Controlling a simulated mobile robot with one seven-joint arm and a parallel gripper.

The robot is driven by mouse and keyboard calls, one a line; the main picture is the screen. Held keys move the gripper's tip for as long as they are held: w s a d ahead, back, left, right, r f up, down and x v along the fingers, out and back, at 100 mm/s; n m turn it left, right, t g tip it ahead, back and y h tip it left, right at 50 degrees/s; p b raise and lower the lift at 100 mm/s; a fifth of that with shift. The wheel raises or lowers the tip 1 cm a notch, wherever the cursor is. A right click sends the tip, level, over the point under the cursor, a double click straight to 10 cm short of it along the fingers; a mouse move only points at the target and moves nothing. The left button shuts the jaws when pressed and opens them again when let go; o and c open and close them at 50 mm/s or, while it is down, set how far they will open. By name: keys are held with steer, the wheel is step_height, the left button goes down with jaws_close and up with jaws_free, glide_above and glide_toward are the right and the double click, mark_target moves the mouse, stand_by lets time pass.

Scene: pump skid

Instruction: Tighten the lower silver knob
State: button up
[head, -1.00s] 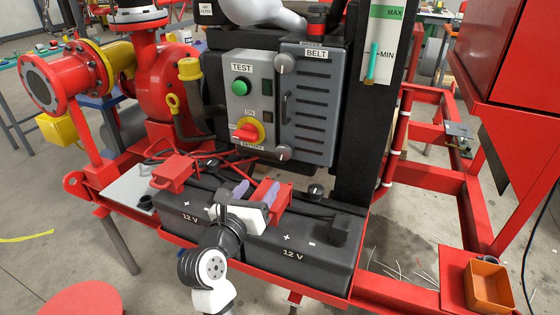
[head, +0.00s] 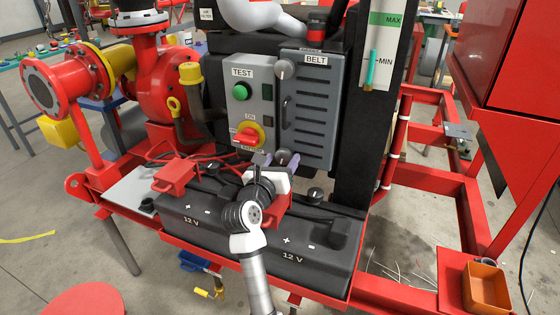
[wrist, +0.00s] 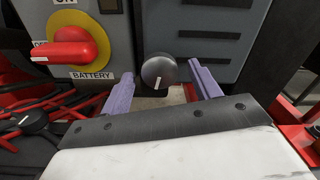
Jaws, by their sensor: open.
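The lower silver knob (wrist: 159,71) sits at the bottom left corner of the grey BELT panel (head: 308,105). In the wrist view it lies between and just beyond the two purple fingers of my gripper (wrist: 160,88), which stand apart with nothing held. In the head view my gripper (head: 272,160) is in front of the panel's lower edge, and its fingers partly cover the knob (head: 283,156). I cannot tell whether the fingers touch it. The upper silver knob (head: 284,69) is at the panel's top left.
The red battery switch (wrist: 58,48) on its yellow disc is left of the knob. Black 12 V batteries (head: 220,222), red clamps (head: 174,175) and red cables lie below and left. An orange bin (head: 487,287) is at the far right.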

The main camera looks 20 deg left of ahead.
steer(key=c, duration=1)
steer(key=shift+o, duration=0.2)
steer(key=shift+r+p, duration=0.15)
steer(key=shift+p, duration=0.25)
steer(key=shift+n+p, duration=0.3)
steer(key=shift+p, duration=0.15)
steer(key=shift+r+p, duration=0.1)
steer(key=shift+p, duration=0.4)
steer(key=shift+n+p, duration=0.5)
steer(key=shift+p, duration=0.05)
steer(key=shift+f, duration=0.25)
steer(key=o, duration=1)
steer(key=shift+c, duration=0.2)
